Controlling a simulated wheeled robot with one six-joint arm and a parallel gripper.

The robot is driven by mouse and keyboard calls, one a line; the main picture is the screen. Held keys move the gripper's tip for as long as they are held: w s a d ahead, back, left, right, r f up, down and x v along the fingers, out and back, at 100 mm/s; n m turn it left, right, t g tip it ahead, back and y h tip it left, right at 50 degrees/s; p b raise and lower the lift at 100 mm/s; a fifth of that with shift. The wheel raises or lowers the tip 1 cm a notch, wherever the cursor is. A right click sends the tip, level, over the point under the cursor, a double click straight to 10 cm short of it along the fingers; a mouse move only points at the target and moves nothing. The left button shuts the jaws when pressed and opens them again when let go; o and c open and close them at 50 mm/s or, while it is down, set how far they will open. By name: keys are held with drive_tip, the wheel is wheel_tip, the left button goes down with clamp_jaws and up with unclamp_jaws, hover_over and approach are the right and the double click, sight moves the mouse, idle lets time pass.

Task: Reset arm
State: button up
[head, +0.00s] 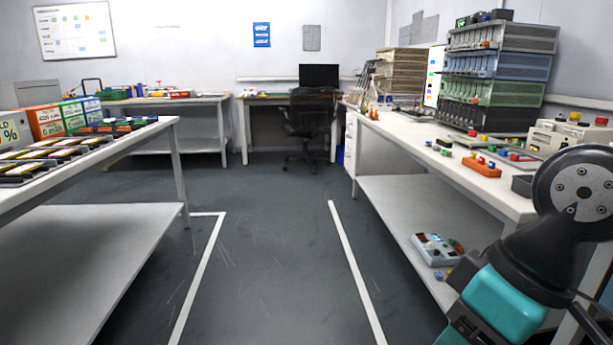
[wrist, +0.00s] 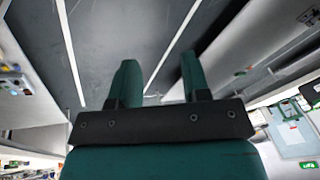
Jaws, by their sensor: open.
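My gripper (wrist: 158,82) shows in the wrist view with its two dark green fingers apart and nothing between them. Beyond the fingers are the grey floor and white floor lines. In the head view my arm, dark with a teal section, is at the lower right beside the right bench; the fingers do not show there. Pouch cells (head: 45,153) lie in rows on the left table (head: 150,133), far from my arm.
The right bench (head: 430,160) holds stacked rack instruments (head: 500,65) and an orange block (head: 481,167). A device (head: 437,250) sits on its lower shelf. An office chair (head: 308,120) stands at the back. The floor aisle (head: 270,260) between the white lines is clear.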

wheel_tip(320, 180, up, 28)
drive_tip(key=s+a+p, duration=0.1)
drive_tip(key=s+p, duration=0.1)
drive_tip(key=p, duration=2.6)
drive_tip(key=shift+s+r+g, duration=0.2)
drive_tip(key=shift+s+g, duration=0.05)
drive_tip(key=shift+g, duration=0.05)
drive_tip(key=shift+d, duration=0.1)
